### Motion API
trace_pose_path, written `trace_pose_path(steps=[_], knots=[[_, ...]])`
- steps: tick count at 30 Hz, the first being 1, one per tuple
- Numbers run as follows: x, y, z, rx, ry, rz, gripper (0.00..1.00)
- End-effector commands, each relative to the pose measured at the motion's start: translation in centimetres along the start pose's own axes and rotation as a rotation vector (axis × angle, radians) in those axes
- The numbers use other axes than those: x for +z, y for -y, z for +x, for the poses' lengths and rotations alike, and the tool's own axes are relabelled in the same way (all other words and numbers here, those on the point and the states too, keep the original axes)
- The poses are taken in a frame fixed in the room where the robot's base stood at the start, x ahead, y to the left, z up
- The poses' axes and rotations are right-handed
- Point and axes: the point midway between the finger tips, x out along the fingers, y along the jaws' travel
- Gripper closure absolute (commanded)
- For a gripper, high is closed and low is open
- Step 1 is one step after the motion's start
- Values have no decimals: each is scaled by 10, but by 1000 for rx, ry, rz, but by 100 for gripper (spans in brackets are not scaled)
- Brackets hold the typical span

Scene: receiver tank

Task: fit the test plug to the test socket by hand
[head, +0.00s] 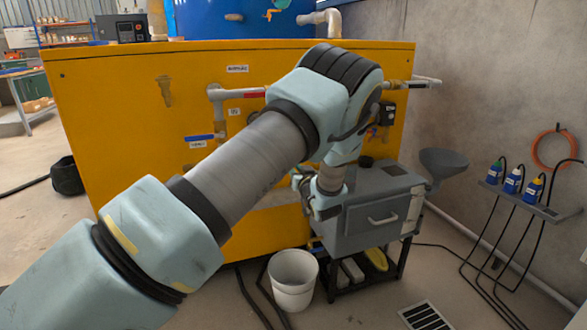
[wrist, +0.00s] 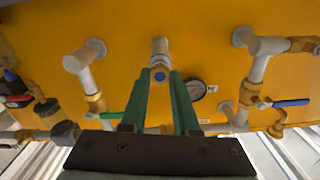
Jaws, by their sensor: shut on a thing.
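In the wrist view my gripper (wrist: 160,78) has two green fingers pointing at the yellow panel (wrist: 215,55). The fingers are shut on a small part with a blue round face and a brass-coloured body, which looks like the test plug (wrist: 159,74). Directly beyond it, in line with the fingers, a pale pipe stub (wrist: 159,47) stands out from the panel and looks like the test socket. I cannot tell whether plug and stub touch or how deep the plug sits. In the head view my arm covers this part of the panel.
Pale pipes with brass fittings flank the fingers; a blue lever (wrist: 291,102) and a dial gauge (wrist: 197,90) are to the right. In the head view a grey cabinet (head: 372,222), a white bucket (head: 293,282) and a bottle shelf (head: 530,202) stand around the arm's end.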

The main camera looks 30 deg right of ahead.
Motion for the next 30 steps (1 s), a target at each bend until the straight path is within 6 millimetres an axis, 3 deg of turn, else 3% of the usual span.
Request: trace_pose_path(steps=[27,30], knots=[[0,0,6,0,0,0,100],[0,0,6,1,-1,72,100]])
